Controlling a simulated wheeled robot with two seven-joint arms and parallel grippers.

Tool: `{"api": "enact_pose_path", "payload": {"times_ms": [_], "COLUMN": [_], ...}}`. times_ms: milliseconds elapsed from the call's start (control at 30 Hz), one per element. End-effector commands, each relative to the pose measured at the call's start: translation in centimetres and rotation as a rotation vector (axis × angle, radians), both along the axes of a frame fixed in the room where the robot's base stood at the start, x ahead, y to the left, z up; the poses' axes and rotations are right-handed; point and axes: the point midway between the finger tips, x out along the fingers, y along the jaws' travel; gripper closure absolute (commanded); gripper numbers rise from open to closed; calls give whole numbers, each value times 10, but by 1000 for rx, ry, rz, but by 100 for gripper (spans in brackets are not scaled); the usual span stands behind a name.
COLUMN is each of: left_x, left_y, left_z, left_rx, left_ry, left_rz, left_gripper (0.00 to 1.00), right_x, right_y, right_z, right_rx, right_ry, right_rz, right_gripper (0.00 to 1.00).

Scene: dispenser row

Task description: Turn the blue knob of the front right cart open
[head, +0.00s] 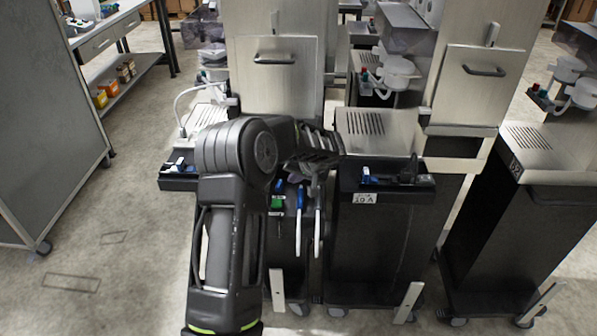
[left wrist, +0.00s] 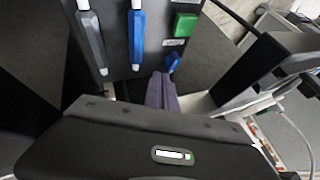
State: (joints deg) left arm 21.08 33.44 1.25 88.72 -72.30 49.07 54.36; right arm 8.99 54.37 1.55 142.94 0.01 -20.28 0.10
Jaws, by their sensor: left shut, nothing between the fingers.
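A small blue knob (left wrist: 172,63) sits on the dark side panel of a cart, beside a green button (left wrist: 185,24). The green button also shows in the head view (head: 277,202). My left gripper (left wrist: 163,80) is shut and empty, with its fingertips close beside the knob in the left wrist view. I cannot tell whether they touch it. In the head view my left arm crosses the middle and covers much of this cart; its gripper (head: 305,174) is partly hidden behind the wrist. The knob's exact setting is too small to tell. My right gripper is not in view.
A blue-handled tool (head: 300,196) and a grey one (left wrist: 92,40) hang on the same panel. A cart labelled 10A (head: 365,198) stands just right, with another cart (head: 520,220) farther right. A grey cabinet (head: 45,110) is at left. Open floor (head: 130,220) lies left of my arm.

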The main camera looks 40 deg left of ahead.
Motion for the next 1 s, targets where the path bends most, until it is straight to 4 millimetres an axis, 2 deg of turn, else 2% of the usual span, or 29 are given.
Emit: {"api": "enact_pose_path", "payload": {"times_ms": [100,300,700,867,1000], "left_x": [3,7,8,8,8], "left_y": [12,24,26,29,35], "left_z": [-15,-32,-36,-41,-45], "left_rx": [-1,0,0,3,4], "left_ry": [1,1,-1,-4,-5], "left_rz": [1,0,0,33,111], "left_gripper": [100,100,100,100,100], "right_x": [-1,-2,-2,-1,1], "right_y": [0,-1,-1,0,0], "right_z": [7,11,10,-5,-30], "right_rx": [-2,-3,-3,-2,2], "right_ry": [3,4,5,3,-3], "right_rz": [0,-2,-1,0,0], "right_gripper": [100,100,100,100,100]}}
